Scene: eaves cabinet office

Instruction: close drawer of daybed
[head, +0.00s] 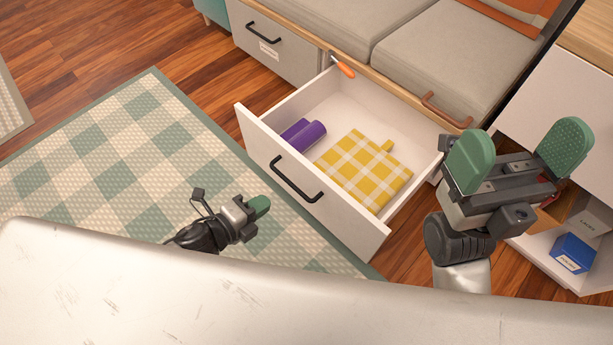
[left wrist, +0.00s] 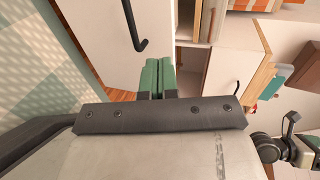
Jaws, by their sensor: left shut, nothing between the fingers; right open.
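The daybed (head: 440,60) has one drawer (head: 315,192) pulled out, with a white front and a black bar handle (head: 297,179). Inside lie a purple rolled item (head: 303,134) and a yellow checked cloth (head: 364,170). An orange-handled item (head: 343,67) is at its back corner. My left gripper (head: 259,206) is shut and empty, in front of the drawer front and apart from the handle in the head view. Its green fingertips (left wrist: 158,78) show together in the left wrist view, near the handle (left wrist: 134,28). My right gripper (head: 517,154) is open and empty, right of the drawer.
A second daybed drawer (head: 275,45) at the left is closed. A green checked rug (head: 110,165) covers the floor at left. A white cabinet (head: 560,110) stands at right, with a blue box (head: 573,254) on a low white surface below it.

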